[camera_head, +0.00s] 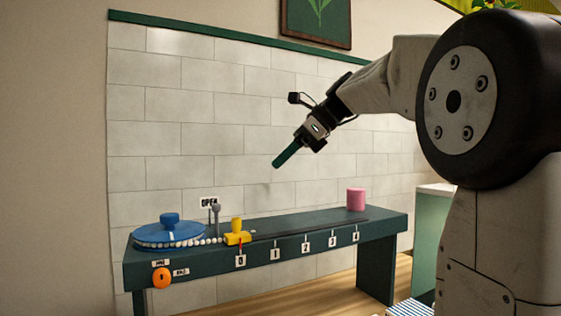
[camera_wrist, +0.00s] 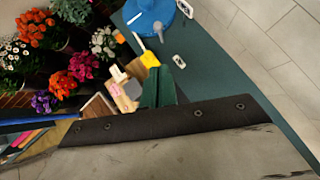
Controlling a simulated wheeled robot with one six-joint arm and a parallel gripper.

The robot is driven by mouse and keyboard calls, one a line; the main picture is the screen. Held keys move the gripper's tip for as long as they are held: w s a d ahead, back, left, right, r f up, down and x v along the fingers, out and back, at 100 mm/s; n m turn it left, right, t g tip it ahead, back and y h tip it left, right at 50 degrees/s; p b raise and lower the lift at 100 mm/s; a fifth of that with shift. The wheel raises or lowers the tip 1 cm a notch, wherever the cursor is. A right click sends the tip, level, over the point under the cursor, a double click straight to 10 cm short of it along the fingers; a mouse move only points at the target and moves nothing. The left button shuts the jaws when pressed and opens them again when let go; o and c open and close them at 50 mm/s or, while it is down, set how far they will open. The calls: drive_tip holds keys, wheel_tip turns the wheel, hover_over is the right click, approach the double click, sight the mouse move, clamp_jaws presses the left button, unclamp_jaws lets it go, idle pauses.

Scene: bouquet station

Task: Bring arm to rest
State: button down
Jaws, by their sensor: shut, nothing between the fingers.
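My gripper (camera_head: 278,162) is shut and empty. In the head view its dark green fingers hang in the air in front of the tiled wall, pointing down and left. They are well above the green bench (camera_head: 200,262) and apart from everything on it. In the wrist view the closed green fingers (camera_wrist: 159,86) show in the middle, with the bench beyond them. My arm reaches in from the right of the head view, raised and bent.
The bench carries a blue disc (camera_head: 170,233), a yellow slider (camera_head: 238,238), a grey lever (camera_head: 216,218) and a pink cylinder (camera_head: 356,198). An orange knob (camera_head: 162,278) is on its front. Several potted flowers (camera_wrist: 38,28) stand at left in the wrist view. The air around the gripper is clear.

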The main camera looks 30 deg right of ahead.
idle(0.3)
wheel_tip(320, 180, down, 10)
drive_tip(key=s+r+n+g+h, duration=0.1)
drive_tip(key=s+n+h, duration=0.15)
drive_tip(key=n, duration=0.45)
drive_tip(key=s+a+f+n+g+h, duration=0.1)
drive_tip(key=s+a+f+n+h, duration=0.1)
drive_tip(key=s+a+f+n, duration=0.3)
drive_tip(key=s+a+f+n+g+h, duration=0.1)
drive_tip(key=s+a+f+n+h, duration=0.2)
drive_tip(key=s+f+n, duration=0.9)
drive_tip(key=s+a+f, duration=0.2)
drive_tip(key=s+f, duration=0.2)
drive_tip(key=s, duration=0.3)
drive_tip(key=shift+a+n+g, duration=0.3)
drive_tip(key=shift+a, duration=0.05)
